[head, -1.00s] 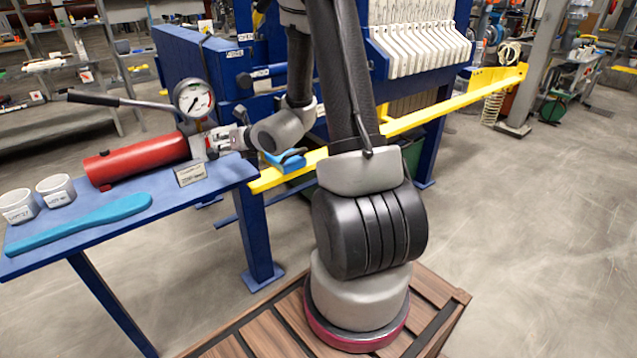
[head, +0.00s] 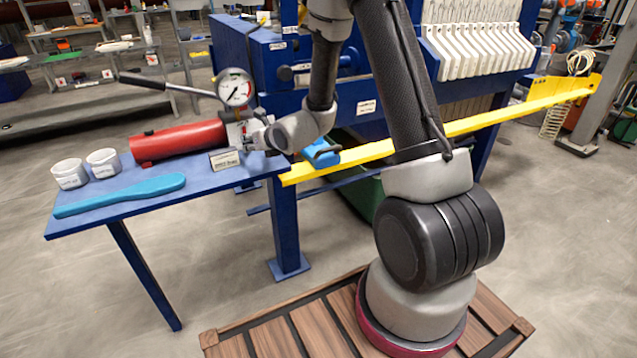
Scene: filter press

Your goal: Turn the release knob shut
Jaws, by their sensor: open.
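The red hand pump (head: 178,141) lies on the blue side table (head: 225,178). Its long lever with a black grip (head: 142,81) sticks out to the upper left, and a round dial gauge (head: 235,88) stands at its right end. My gripper (head: 246,134) is at the right end of the pump, just below the gauge, pointing left toward the pump's end block. Its jaws are small and partly lost against the block. I cannot make out the release knob; it seems hidden at the gripper. Whether the fingers touch it cannot be told.
A small label plate (head: 224,159) stands in front of the pump's end, close under my gripper. Two white cups (head: 70,174) and a blue spatula (head: 120,195) lie on the table's left. The yellow rail (head: 480,123) of the press runs behind my arm.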

